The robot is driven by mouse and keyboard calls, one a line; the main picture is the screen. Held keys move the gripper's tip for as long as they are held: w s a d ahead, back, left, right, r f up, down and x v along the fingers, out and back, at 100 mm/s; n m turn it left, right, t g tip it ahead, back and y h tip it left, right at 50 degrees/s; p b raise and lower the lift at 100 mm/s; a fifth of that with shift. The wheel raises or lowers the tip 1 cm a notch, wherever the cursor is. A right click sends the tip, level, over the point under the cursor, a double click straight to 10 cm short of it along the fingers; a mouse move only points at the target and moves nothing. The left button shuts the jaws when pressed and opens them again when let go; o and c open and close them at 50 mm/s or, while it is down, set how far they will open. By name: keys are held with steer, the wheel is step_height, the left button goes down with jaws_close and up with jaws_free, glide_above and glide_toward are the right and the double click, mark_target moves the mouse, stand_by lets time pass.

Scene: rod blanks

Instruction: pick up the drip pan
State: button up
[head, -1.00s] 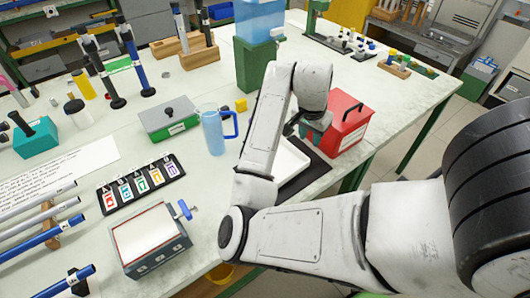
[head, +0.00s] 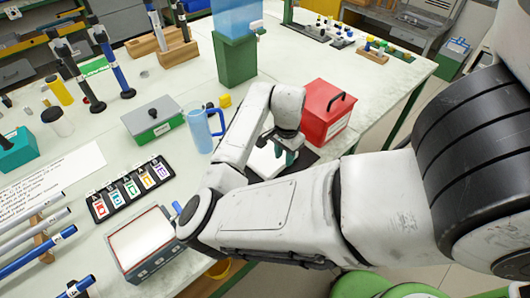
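What looks like the drip pan (head: 263,162) is a shallow white tray on a black mat (head: 304,159), near the front edge of the table in the head view. My arm hides part of it. My gripper (head: 286,155) points down over the pan's right part. Its dark fingers are small and partly hidden, so I cannot tell whether they are open or touch the pan.
A red box (head: 327,112) with a black handle stands just behind the mat. A blue jug (head: 203,130), a grey-green box (head: 152,120) and a green block under a blue tank (head: 236,60) stand nearby. A tray of coloured labels (head: 130,188) lies to the left.

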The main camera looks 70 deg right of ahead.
mark_target(284, 161)
steer(key=shift+f, duration=1.55)
jaws_close()
